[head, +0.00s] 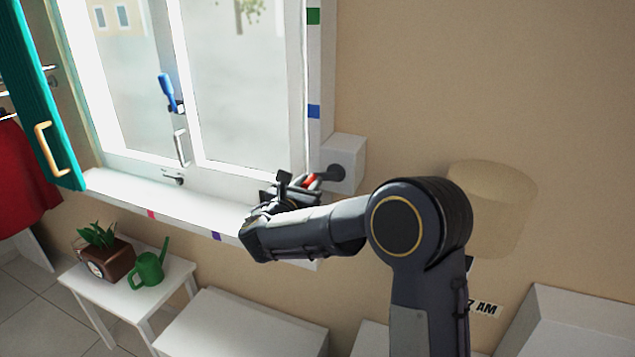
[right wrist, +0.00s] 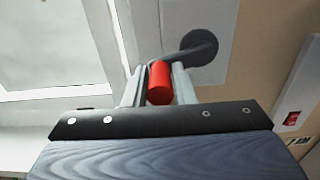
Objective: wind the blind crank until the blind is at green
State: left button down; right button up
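The blind crank has a dark hub (head: 336,173) on a white box (head: 352,150) right of the window. Its red handle (head: 310,181) points left toward my right gripper (head: 290,188). In the right wrist view, the red handle (right wrist: 159,84) sits between the two fingers of my right gripper (right wrist: 159,90), which appear closed against its sides. The dark crank hub (right wrist: 200,47) is just beyond. A green mark (head: 313,16) is high on the right window frame, with a blue mark (head: 313,111) below it. I cannot make out the blind's lower edge. My left gripper is out of view.
The window sill (head: 190,207) runs left of the crank. A teal shutter (head: 40,90) stands open at the left. Below are a white stool (head: 135,300) with a potted plant (head: 104,255) and a green watering can (head: 149,268), and a white box top (head: 240,325).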

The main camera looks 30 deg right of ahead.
jog(key=shift+r, duration=0.35)
jog(key=shift+r+p, duration=0.6)
jog(key=shift+r, duration=0.35)
jog(key=shift+f, duration=0.1)
jog(key=shift+o, duration=0.2)
jog(key=shift+s+d+r, duration=0.2)
jog(key=shift+d+r, duration=0.05)
jog(key=shift+r, duration=0.3)
jog(key=shift+o, duration=0.7)
jog(key=shift+s+d+r, duration=0.1)
jog(key=shift+s+d, duration=0.05)
jog(key=shift+s, duration=0.05)
jog(key=shift+p, duration=0.3)
